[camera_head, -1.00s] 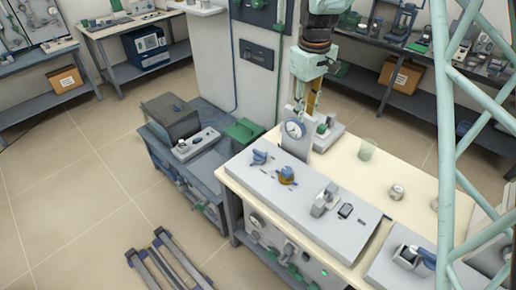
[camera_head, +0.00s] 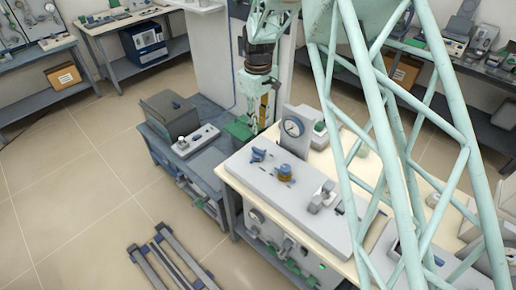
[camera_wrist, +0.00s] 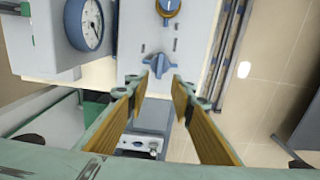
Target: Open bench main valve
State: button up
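A blue star-shaped valve knob (camera_head: 258,154) stands on the grey bench panel (camera_head: 245,173), near its back-left end. It also shows in the wrist view (camera_wrist: 158,64), just beyond my fingertips and roughly between them. A second knob, orange with a blue top (camera_head: 285,172), sits to its right; its blue top shows at the upper edge of the wrist view (camera_wrist: 169,7). I cannot tell from any label which is the main valve. My gripper (camera_wrist: 162,88) is open and empty, with its yellow-padded fingers apart. In the head view it hangs behind the panel's left end.
A round dial gauge (camera_head: 293,127) stands upright at the panel's back, close to my gripper; it also shows in the wrist view (camera_wrist: 86,25). A lower dark cabinet (camera_head: 165,150) with a grey box (camera_head: 169,115) stands left of the bench.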

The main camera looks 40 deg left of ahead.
aim_at(258, 150)
jog(key=shift+f, duration=0.2)
jog(key=shift+f, duration=6.65)
grip_shut()
